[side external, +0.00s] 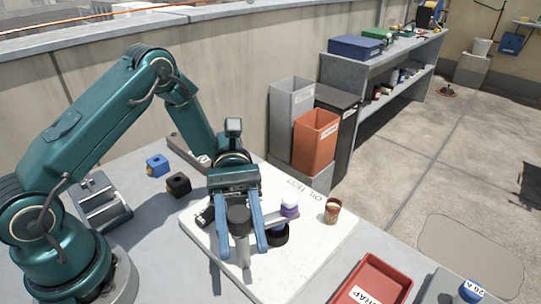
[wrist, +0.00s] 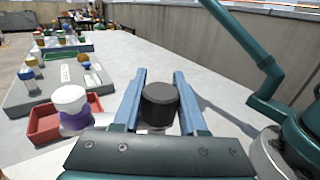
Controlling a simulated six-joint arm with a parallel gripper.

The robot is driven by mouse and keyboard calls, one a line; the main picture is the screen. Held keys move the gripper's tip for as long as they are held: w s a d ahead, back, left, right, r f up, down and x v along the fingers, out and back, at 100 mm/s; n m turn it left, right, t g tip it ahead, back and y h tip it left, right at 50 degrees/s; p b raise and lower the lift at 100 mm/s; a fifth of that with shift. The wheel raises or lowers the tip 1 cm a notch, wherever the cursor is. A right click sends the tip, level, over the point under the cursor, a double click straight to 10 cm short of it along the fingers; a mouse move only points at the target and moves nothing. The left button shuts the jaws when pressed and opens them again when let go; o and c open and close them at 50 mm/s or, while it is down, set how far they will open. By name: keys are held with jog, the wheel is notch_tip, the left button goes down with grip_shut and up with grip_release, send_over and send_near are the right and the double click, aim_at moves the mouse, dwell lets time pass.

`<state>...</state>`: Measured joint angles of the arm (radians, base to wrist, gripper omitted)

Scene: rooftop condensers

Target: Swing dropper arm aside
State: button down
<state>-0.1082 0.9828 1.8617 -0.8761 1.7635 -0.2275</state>
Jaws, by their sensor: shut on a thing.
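My gripper (side external: 240,254) has its two blue fingers on either side of the black knob (side external: 238,218), which tops a grey post on the white board. In the wrist view my gripper (wrist: 160,74) is shut on the black knob (wrist: 160,104). The dropper arm (side external: 270,222) reaches from the post to the right, partly hidden by a finger. At its outer end is a purple dropper bottle with a white top (side external: 290,206), also at the left of the wrist view (wrist: 72,108). A dark round piece (side external: 278,236) sits below the arm.
A small brown cup (side external: 332,211) stands on the white board (side external: 325,240), right of the dropper. A red tray (side external: 370,283) lies at the front right. Blue (side external: 157,165) and black (side external: 178,184) blocks sit on the table behind left. Bins and a shelf stand beyond.

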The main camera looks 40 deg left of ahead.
jog(key=shift+s+a+m+g+y, duration=0.1)
jog(key=shift+a+m+g+y, duration=0.05)
jog(key=shift+m+g+y, duration=0.5)
jog(key=shift+s+a+m+g+y, duration=0.1)
jog(key=shift+m+g+y, duration=0.45)
jog(key=shift+g+y, duration=0.15)
jog(key=shift+g, duration=0.25)
jog(key=shift+c, duration=2.3)
grip_release()
jog(key=shift+h, duration=0.25)
